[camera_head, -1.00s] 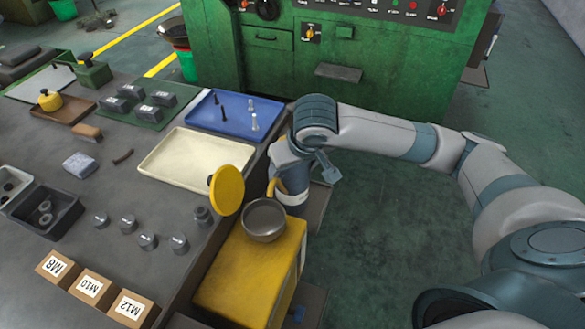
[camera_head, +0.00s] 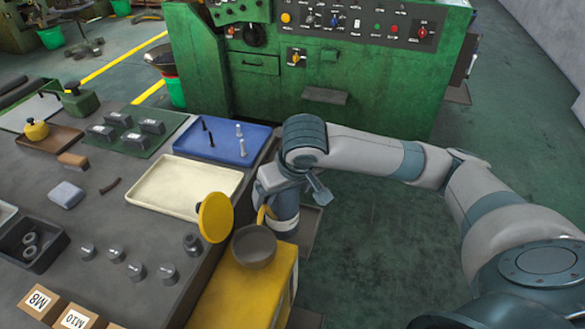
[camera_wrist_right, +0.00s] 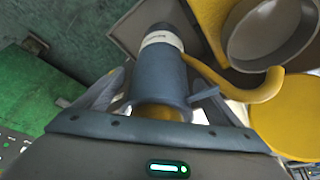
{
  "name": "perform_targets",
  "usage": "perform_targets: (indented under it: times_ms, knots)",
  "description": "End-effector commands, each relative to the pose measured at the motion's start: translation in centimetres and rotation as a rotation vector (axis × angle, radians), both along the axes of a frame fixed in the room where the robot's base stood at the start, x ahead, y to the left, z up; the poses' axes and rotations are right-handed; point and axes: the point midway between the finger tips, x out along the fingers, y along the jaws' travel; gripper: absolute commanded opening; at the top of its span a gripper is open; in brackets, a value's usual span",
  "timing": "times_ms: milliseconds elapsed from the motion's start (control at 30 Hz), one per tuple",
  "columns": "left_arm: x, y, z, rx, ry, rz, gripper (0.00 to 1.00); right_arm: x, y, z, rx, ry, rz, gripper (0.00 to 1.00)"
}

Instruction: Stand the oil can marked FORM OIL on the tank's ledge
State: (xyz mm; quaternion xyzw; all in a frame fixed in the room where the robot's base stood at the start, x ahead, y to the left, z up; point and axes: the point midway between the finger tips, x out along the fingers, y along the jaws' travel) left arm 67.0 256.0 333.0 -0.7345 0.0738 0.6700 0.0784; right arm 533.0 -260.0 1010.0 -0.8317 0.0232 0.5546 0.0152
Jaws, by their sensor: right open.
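The oil can (camera_head: 286,215) is a blue-grey cylinder with a white label band, beside the tank (camera_head: 238,297). In the right wrist view the can (camera_wrist_right: 165,70) shows its pale label, too small to read, and a short side stub. Its far end is over a grey plate (camera_wrist_right: 128,30), which looks like the ledge; contact is hard to tell. My right gripper (camera_wrist_right: 162,88) is open, with a finger on each side of the can. In the head view my right gripper (camera_head: 284,183) is over the can and hides its top. My left gripper is out of view.
A grey bowl (camera_head: 254,247) is on the yellow tank, close to the can. A curved yellow piece (camera_wrist_right: 255,92) and a round yellow disc (camera_head: 215,217) are also near. Trays and parts fill the bench at left; open floor lies right.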

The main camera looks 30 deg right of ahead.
Motion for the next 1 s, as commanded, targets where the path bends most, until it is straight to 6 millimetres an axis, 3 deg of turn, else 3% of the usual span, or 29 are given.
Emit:
perform_targets:
  times_ms: [533,800,1000]
  knots:
    - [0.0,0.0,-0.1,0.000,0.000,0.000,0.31,-3.9,0.2,9.8,-0.002,-0.008,0.001,0.89]
    - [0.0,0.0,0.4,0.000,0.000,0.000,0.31,-5.2,0.3,12.8,-0.001,-0.005,0.001,0.89]
    - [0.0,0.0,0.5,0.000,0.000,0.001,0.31,-5.8,0.3,14.0,0.000,-0.003,0.000,0.89]
